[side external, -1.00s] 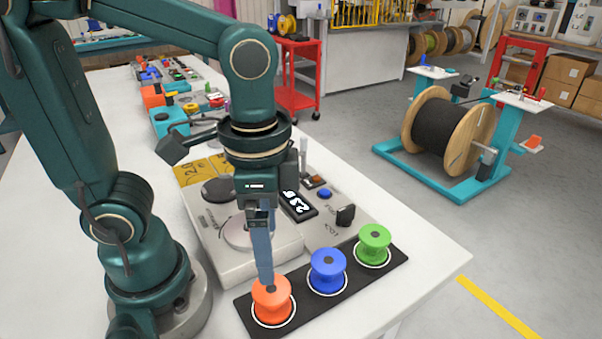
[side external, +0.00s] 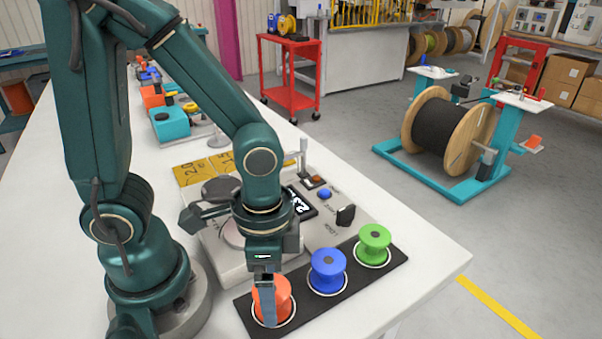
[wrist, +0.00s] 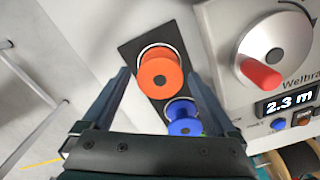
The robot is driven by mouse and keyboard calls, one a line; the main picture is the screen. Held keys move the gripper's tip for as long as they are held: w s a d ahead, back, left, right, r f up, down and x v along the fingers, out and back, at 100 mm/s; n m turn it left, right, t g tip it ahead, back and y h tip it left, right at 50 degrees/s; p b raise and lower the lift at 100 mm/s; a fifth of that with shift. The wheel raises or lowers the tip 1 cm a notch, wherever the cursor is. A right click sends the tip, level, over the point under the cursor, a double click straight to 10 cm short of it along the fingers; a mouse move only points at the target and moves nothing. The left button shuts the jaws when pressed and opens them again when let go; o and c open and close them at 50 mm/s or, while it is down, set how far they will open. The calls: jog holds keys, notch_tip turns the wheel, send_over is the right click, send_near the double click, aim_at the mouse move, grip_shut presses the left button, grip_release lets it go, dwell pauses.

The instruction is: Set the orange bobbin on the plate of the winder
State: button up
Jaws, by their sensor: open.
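The orange bobbin (side external: 284,290) stands upright at the near left end of the black strip, inside a white ring. My gripper (side external: 268,318) is open and low, pointing down, with a finger in front of the bobbin. In the wrist view the orange bobbin (wrist: 159,78) shows between the two spread fingertips, apart from both. The winder (side external: 350,222) is a grey box with a display reading 2.3 m. Its pale round plate (wrist: 287,35) carries a red peg in the wrist view. In the side view my arm partly hides this plate (side external: 232,236).
A blue bobbin (side external: 327,270) and a green bobbin (side external: 373,243) stand on the same black strip (side external: 398,262), to the right of the orange one. A dark disc (side external: 218,189) lies on the winder's far side. The white table (side external: 436,262) is clear at its right corner.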

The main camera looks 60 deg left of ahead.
jog(key=c, duration=1.3)
notch_tip(320, 180, up, 7)
jog(key=shift+w+f, duration=0.1)
jog(key=shift+r, duration=0.3)
